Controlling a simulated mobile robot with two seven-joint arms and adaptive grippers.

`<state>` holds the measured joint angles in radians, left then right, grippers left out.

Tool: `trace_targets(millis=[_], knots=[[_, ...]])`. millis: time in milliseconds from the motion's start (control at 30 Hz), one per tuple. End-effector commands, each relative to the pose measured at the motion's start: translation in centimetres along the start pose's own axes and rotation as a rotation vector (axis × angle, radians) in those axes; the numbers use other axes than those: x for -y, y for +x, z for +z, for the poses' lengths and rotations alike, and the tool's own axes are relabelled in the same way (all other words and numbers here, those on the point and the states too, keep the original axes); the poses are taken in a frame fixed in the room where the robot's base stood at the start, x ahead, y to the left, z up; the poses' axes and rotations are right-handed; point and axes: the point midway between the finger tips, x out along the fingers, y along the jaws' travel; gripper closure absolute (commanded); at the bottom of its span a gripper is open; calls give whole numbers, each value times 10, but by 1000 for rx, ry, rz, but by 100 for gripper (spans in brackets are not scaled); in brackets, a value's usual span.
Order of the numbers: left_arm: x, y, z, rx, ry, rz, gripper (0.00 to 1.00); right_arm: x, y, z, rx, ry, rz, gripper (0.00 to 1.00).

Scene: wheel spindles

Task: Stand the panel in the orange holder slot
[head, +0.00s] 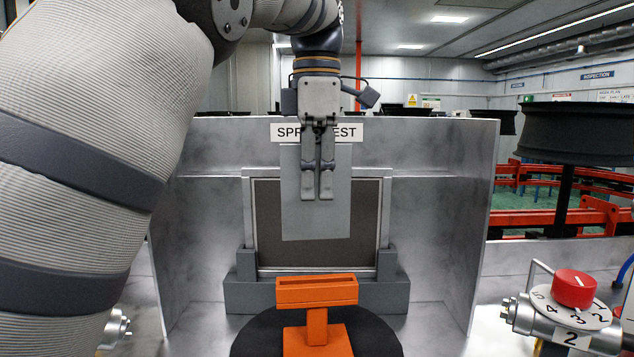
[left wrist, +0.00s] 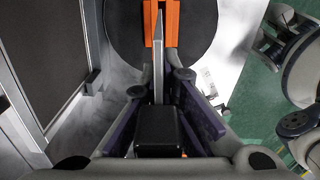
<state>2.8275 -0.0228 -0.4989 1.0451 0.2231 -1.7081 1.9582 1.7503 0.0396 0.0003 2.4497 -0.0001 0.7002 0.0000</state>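The panel (head: 316,222) is a flat light grey plate. It hangs upright with its broad face toward the head camera. My left gripper (head: 317,190) is shut on its upper part, pointing down. In the left wrist view the panel (left wrist: 158,65) shows edge-on between the fingers. The orange holder (head: 316,292) stands below on a post and foot, with a long narrow slot along its top. The panel's lower edge is above the holder, apart from it in the head view. The holder (left wrist: 172,25) is partly hidden in the left wrist view. My right gripper is not in view.
The holder stands on a round black disc (head: 255,338). Behind is a grey frame (head: 248,220) with a dark screen, inside metal walls (head: 445,200). A dial with a red knob (head: 574,287) is at the right.

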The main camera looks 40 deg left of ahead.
Motion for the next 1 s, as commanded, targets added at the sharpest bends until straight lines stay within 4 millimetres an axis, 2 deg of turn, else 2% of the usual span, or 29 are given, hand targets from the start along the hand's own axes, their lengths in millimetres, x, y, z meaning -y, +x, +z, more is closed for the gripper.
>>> trace_targets(millis=[433, 800, 1000], knots=[[0, 1, 1, -2, 2, 0, 100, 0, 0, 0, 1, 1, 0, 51], [1, 42, 1, -2, 1, 0, 100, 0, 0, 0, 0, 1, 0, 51], [0, 55, 1, -2, 2, 2, 100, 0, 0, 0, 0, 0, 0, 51]])
